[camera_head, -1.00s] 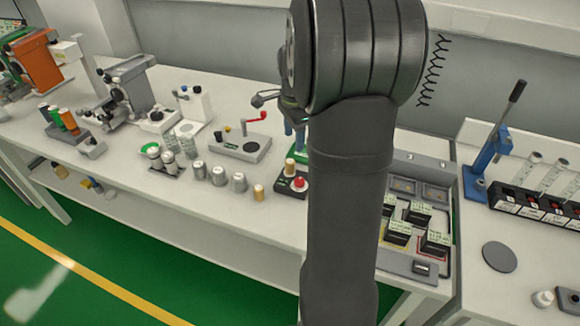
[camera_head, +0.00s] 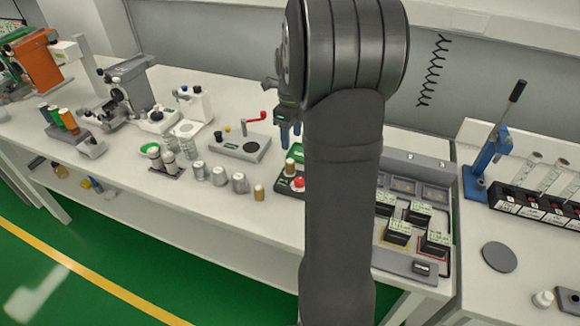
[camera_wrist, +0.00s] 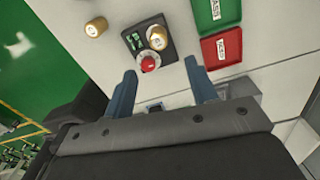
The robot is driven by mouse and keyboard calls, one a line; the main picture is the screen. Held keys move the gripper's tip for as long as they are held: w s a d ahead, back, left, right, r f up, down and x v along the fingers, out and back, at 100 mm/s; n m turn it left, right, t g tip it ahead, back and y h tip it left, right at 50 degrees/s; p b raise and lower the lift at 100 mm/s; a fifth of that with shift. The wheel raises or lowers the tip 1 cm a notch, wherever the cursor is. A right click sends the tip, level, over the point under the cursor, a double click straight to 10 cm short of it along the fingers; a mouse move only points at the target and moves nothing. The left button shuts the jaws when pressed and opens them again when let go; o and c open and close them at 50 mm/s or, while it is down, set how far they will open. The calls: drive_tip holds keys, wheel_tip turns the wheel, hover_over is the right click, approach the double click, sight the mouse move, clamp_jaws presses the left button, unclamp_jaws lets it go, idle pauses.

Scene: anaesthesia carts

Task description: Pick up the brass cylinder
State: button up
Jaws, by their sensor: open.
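A small brass cylinder (camera_head: 259,192) stands upright on the bench at the right end of a row of silver cylinders. In the wrist view, a brass cylinder (camera_wrist: 96,27) stands alone on the bench at upper left. A second brass-coloured piece (camera_head: 290,166) stands on a dark base with a red button; it also shows in the wrist view (camera_wrist: 157,37). My gripper (camera_head: 289,134) is above the bench, beyond that base in the head view. In the wrist view its two blue fingers (camera_wrist: 162,82) are apart with nothing between them.
Silver cylinders (camera_head: 239,182) stand left of the brass cylinder. A grey box with a red crank (camera_head: 240,147) is behind them. Green (camera_wrist: 215,10) and red trays (camera_wrist: 221,47) lie near my fingers. The bench's front strip is clear.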

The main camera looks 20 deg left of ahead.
sight(290, 167)
wheel_tip(290, 167, down, 11)
drive_tip(key=shift+a+r, duration=0.1)
drive_tip(key=shift+a, duration=0.05)
idle(0.4)
clamp_jaws()
drive_tip(key=shift+r, duration=0.1)
